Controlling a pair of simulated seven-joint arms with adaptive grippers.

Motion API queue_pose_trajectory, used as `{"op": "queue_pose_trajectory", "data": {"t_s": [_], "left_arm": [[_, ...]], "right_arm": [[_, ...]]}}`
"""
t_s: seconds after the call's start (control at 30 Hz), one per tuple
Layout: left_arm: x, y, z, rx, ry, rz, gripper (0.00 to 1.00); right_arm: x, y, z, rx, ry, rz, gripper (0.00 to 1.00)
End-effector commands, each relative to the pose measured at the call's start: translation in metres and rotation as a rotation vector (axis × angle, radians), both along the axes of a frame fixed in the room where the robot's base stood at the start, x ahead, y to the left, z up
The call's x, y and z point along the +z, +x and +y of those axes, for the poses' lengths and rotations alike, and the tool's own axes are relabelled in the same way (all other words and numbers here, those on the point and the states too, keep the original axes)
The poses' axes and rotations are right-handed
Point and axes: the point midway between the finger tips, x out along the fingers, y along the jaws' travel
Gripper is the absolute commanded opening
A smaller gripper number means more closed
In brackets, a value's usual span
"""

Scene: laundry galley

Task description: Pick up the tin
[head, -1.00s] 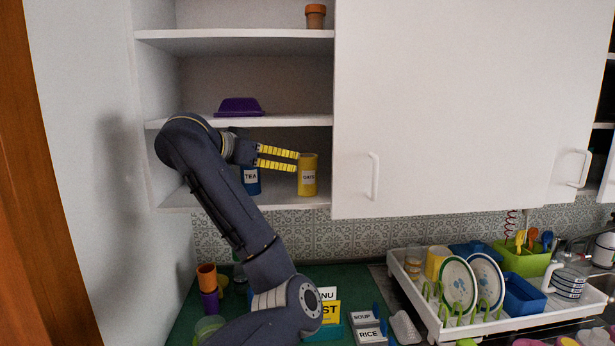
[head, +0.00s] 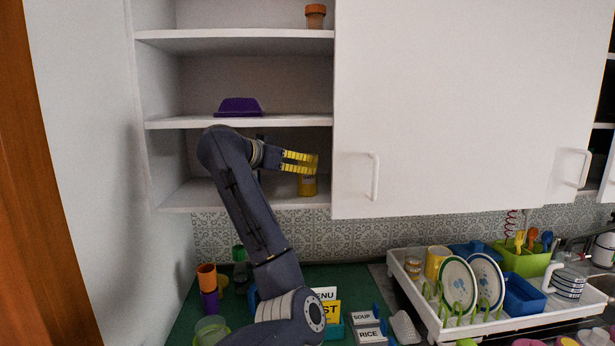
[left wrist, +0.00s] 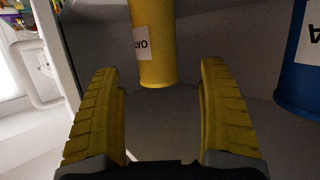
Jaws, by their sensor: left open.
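The yellow tin (head: 308,188) stands on the lowest open shelf, near the edge of the closed door. Its upper part is hidden by my left gripper (head: 316,164) in the head view. In the left wrist view the yellow tin (left wrist: 157,50) shows ahead, between the lines of the two open yellow fingers (left wrist: 160,75), with part of its label visible and turned over. A blue tin (left wrist: 296,85) with a white label stands to the right there, outside the fingers. My right gripper is not in view.
The shelf above (head: 290,122) holds a purple container (head: 239,107) and is close over my arm. The white cupboard door (head: 460,100) is shut at the right. Below, a green counter mat holds cups and boxes, beside a white dish rack (head: 500,323).

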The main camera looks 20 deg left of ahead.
Motion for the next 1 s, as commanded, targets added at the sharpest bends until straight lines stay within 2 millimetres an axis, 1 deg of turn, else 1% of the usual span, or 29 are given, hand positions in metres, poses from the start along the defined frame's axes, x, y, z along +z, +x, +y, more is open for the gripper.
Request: {"op": "queue_pose_trajectory", "data": {"t_s": [0.27,0.43,0.6,0.83,1.0], "left_arm": [[-0.011,0.024,-0.014,-0.003,0.0,0.002,0.77],[-0.015,0.038,-0.019,-0.002,0.0,0.002,0.77],[-0.017,0.043,-0.021,-0.001,0.0,0.0,0.77],[-0.017,0.043,-0.021,-0.001,0.0,0.0,0.77],[-0.017,0.043,-0.021,-0.001,0.0,0.0,0.57]], "right_arm": [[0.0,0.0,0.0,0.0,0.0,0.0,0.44],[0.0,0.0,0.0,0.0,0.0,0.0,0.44],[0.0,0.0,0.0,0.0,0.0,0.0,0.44],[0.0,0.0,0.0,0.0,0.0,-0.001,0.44],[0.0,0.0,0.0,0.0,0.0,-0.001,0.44]]}}
